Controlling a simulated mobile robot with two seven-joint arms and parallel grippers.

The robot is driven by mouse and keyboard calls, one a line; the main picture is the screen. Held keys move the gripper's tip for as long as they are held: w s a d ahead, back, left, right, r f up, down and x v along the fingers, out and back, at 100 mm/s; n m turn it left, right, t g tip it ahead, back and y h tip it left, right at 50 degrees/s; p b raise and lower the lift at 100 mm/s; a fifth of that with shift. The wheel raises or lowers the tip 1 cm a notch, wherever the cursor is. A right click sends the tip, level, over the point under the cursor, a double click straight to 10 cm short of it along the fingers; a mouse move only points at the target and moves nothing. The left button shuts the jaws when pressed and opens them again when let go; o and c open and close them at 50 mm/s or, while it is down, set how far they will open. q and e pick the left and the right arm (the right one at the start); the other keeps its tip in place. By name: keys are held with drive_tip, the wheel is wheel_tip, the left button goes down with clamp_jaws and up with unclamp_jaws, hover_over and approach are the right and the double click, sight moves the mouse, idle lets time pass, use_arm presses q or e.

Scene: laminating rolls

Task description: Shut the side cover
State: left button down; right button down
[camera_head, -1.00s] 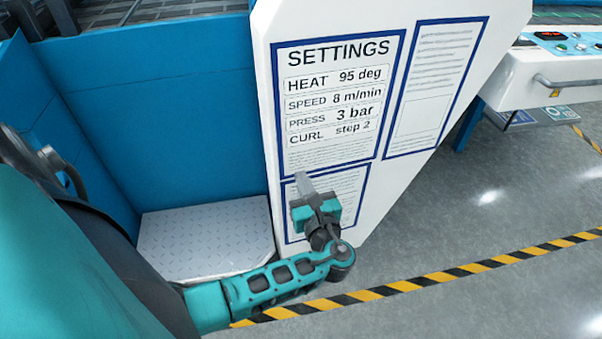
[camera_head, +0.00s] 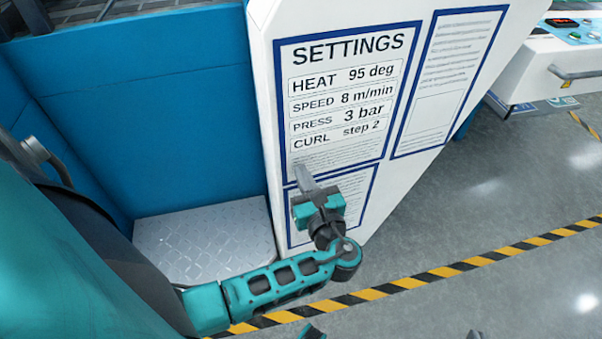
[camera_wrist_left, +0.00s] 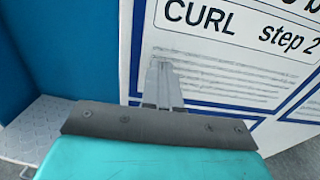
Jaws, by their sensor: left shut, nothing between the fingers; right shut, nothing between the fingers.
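The side cover (camera_head: 400,180) is a large white panel with blue-framed sheets, one headed SETTINGS. It stands swung out from the blue machine, with the recess to its left uncovered. It also fills the right of the left wrist view (camera_wrist_left: 205,50). My left gripper (camera_head: 303,176) is shut and empty, in front of the cover's lower left part, over the lower sheet. In the left wrist view its closed fingers (camera_wrist_left: 163,82) point at the panel near its left edge; I cannot tell whether they touch it.
The blue recess (camera_head: 150,110) has a light metal tread plate (camera_head: 205,240) at its bottom. A white control console (camera_head: 550,65) stands at upper right. Black-and-yellow tape (camera_head: 440,272) crosses the grey floor (camera_head: 500,190), which is clear right of the cover.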

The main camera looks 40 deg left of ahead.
use_arm(q)
drive_tip(key=shift+w+a, duration=0.1)
drive_tip(key=shift+a, duration=0.05)
use_arm(e)
drive_tip(key=shift+w+a, duration=0.2)
drive_tip(key=shift+a, duration=0.15)
drive_tip(key=shift+d+f, duration=0.1)
